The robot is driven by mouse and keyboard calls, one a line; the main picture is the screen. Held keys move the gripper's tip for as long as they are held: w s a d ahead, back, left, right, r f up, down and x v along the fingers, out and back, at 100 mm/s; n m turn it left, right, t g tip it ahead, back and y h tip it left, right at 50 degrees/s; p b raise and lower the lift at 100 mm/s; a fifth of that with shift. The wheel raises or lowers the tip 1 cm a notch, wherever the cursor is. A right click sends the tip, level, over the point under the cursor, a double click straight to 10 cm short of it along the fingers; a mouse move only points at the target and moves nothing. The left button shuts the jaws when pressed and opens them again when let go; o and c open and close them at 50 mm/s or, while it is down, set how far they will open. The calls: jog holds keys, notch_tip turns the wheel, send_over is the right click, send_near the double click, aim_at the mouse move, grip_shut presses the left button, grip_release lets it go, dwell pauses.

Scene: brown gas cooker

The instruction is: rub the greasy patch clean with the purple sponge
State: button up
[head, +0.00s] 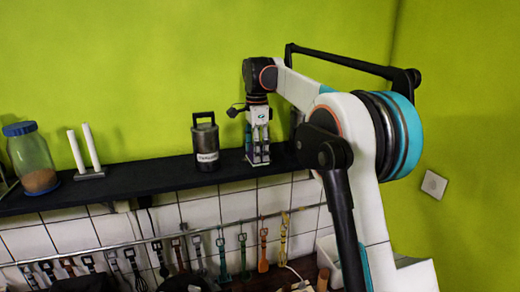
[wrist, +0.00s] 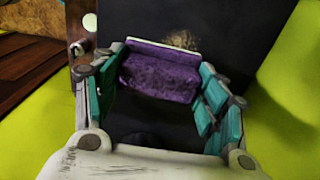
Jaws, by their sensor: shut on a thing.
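My gripper (head: 258,162) points down at the black shelf (head: 130,180), close to its right end. In the wrist view my gripper (wrist: 162,88) has its teal-padded fingers on both sides of the purple sponge (wrist: 160,77) and is shut on it. The sponge lies across the gap between the fingertips, over the dark shelf surface. The brownish greasy patch (wrist: 183,39) shows just beyond the sponge's far edge; its near part may be hidden by the sponge. I cannot tell whether the sponge touches the shelf. In the head view I cannot make out sponge or patch.
A dark labelled canister (head: 206,145) stands on the shelf just left of my gripper. Further left are a holder with two white sticks (head: 90,152) and a blue-lidded jar (head: 31,158). Utensils hang from a rail (head: 150,240) below. The green wall is behind.

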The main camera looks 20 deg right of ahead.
jog(key=shift+d, duration=0.15)
jog(key=shift+s+d+f, duration=0.1)
jog(key=shift+d, duration=1.3)
jog(key=shift+a, duration=0.2)
jog(key=shift+a, duration=1.2)
jog(key=shift+d, duration=0.15)
jog(key=shift+d+p, duration=0.3)
jog(key=shift+d, duration=1.05)
jog(key=shift+a, duration=0.2)
